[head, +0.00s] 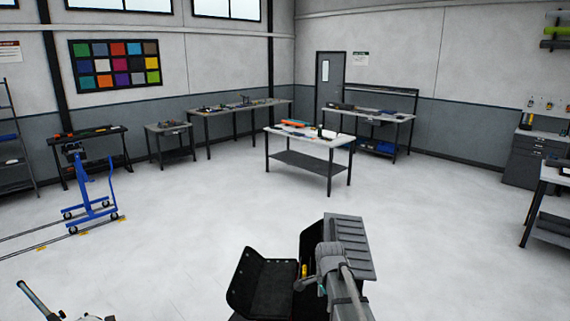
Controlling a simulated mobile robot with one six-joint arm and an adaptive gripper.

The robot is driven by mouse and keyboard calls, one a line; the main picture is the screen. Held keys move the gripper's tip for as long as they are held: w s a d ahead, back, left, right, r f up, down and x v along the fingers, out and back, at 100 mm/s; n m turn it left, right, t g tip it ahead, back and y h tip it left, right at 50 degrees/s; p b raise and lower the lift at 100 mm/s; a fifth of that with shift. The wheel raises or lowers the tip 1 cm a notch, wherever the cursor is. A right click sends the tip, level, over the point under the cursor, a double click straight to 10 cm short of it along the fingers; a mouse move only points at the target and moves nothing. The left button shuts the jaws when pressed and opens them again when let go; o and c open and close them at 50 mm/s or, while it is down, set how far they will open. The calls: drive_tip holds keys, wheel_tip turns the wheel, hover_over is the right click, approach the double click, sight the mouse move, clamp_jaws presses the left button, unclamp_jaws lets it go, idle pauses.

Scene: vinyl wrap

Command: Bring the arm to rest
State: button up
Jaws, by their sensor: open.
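My arm shows at the bottom centre of the head view, grey and folded low over the front of my body. My gripper (302,284) is small and dark at the arm's left side, above a black open tray (247,290). It looks open, and I see nothing held in it. Its fingertips are hard to make out against the dark tray. A small yellow spot shows next to it. A ridged grey panel lies just behind and to the right of the arm.
A worktable (312,140) with tools and an orange item stands ahead, apart from my arm. Benches line the back wall. A blue wheeled stand (95,195) is at left by floor rails. A workbench (548,195) stands at right. The pale floor between is clear.

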drive_tip(key=s+d+n, duration=0.4)
drive_tip(key=s+n, duration=1)
wheel_tip(320, 180, down, 22)
drive_tip(key=s+b, duration=0.2)
drive_tip(key=b, duration=2)
drive_tip(key=shift+s+d, duration=0.15)
drive_tip(key=shift+d, duration=0.05)
